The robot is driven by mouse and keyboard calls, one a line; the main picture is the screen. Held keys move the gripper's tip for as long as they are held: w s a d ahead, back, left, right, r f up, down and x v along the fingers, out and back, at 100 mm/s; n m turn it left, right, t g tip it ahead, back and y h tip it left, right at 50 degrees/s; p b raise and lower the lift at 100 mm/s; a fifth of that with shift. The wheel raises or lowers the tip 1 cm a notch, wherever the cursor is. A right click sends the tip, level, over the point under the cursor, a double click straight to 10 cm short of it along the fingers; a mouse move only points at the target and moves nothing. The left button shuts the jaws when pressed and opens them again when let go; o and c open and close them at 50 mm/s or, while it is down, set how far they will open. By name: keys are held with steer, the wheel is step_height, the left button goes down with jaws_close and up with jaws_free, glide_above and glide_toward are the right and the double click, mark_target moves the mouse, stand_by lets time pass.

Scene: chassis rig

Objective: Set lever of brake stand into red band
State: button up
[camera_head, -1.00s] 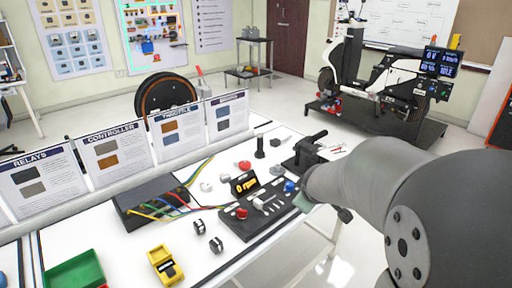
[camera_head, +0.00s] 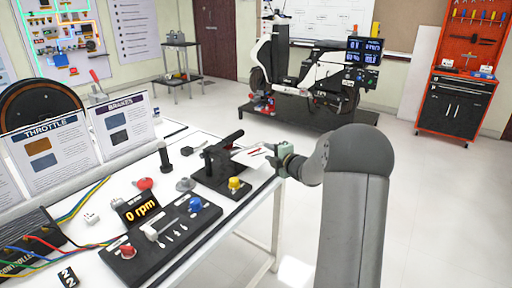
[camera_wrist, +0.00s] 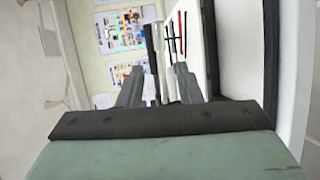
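The black brake stand (camera_head: 212,172) is on the near right end of the white table, with a black bar (camera_head: 226,140) sticking out at its top. A white plate with red marks (camera_head: 250,156) shows between the stand and my gripper; it also appears upright, with red and black marks, in the wrist view (camera_wrist: 176,36). I cannot clearly pick out the lever. My gripper (camera_wrist: 158,88) is at the right side of the stand, with its fingers apart. A pale upright strip (camera_wrist: 157,45) shows between or beyond them; contact is unclear. My gripper's fingertips are hard to see in the head view.
A yellow knob (camera_head: 236,184) is at the stand's front. A black control box (camera_head: 165,235) with an "0 rpm" display (camera_head: 142,210) is to the left. A red mushroom button (camera_head: 144,184) and black post (camera_head: 165,160) are behind it. Floor right of the table is clear.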

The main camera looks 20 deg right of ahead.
mark_target(258, 146)
steer(key=x, duration=0.9)
steer(key=shift+w, duration=0.3)
jaws_close()
